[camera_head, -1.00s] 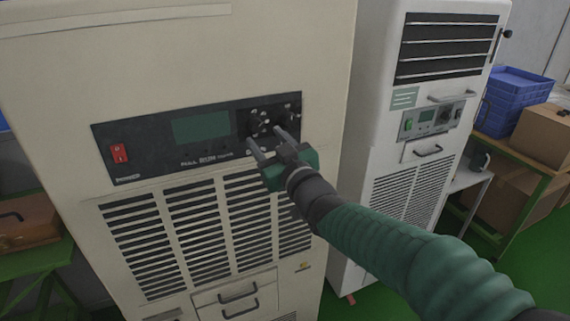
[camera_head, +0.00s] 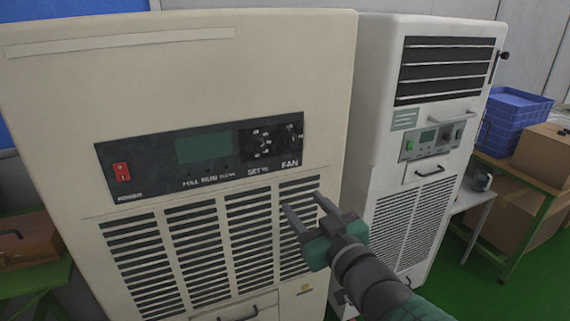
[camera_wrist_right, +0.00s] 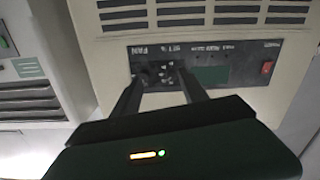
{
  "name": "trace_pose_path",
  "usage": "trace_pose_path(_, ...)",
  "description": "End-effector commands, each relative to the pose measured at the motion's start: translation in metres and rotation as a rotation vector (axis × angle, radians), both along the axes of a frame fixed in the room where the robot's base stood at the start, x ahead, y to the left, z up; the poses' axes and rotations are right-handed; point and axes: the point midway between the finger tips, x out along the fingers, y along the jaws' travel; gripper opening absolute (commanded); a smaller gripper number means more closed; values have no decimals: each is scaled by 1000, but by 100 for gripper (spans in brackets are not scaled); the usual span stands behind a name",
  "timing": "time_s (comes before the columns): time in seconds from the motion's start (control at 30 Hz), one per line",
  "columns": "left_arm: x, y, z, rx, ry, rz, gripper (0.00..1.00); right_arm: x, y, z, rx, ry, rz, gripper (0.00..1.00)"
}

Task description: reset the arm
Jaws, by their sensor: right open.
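My right gripper (camera_head: 304,209) is open and empty in the head view, in front of the vents of the beige machine (camera_head: 60,90). It sits below and right of the control panel (camera_head: 140,160), apart from the knobs (camera_head: 274,141). The panel holds a red power switch (camera_head: 121,171) and a dark green screen (camera_head: 203,147). In the right wrist view the panel (camera_wrist_right: 224,60) appears upside down, and the two fingers (camera_wrist_right: 160,95) reach toward the knobs with a gap between them. My left gripper is not in view.
A white machine (camera_head: 372,140) stands close on the right. Beyond it are blue crates (camera_head: 512,115) and cardboard boxes (camera_head: 543,155) on a green-framed table. A brown case (camera_head: 25,240) sits at the left. Green floor shows at the lower right.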

Motion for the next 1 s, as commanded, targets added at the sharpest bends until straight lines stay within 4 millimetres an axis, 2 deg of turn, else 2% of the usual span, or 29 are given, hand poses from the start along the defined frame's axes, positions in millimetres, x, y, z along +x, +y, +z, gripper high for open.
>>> trace_pose_path(0.07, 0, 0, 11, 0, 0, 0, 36, 1, -24, -43, -15, 157, -78, 51)
trace_pose_path(0.1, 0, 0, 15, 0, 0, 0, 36, -3, -39, -73, -25, 264, -127, 51)
trace_pose_path(0.17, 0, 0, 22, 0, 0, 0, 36, -18, -61, -122, -41, 439, -197, 51)
trace_pose_path(0.2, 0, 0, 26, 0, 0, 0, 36, -33, -75, -153, -51, 559, -238, 51)
trace_pose_path(0.27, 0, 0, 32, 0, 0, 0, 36, -63, -91, -195, -63, 739, -292, 51)
trace_pose_path(0.3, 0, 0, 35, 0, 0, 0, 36, -86, -99, -220, -69, 855, -322, 51)
trace_pose_path(0.4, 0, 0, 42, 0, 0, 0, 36, -142, -111, -262, -75, 1098, -369, 51)
trace_pose_path(0.5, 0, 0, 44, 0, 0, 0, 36, -181, -114, -283, -74, 1252, -390, 51)
trace_pose_path(0.6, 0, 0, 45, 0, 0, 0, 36, -197, -114, -291, -73, 1315, -395, 51)
trace_pose_path(1.0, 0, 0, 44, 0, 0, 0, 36, -197, -114, -291, -74, 1316, -395, 51)
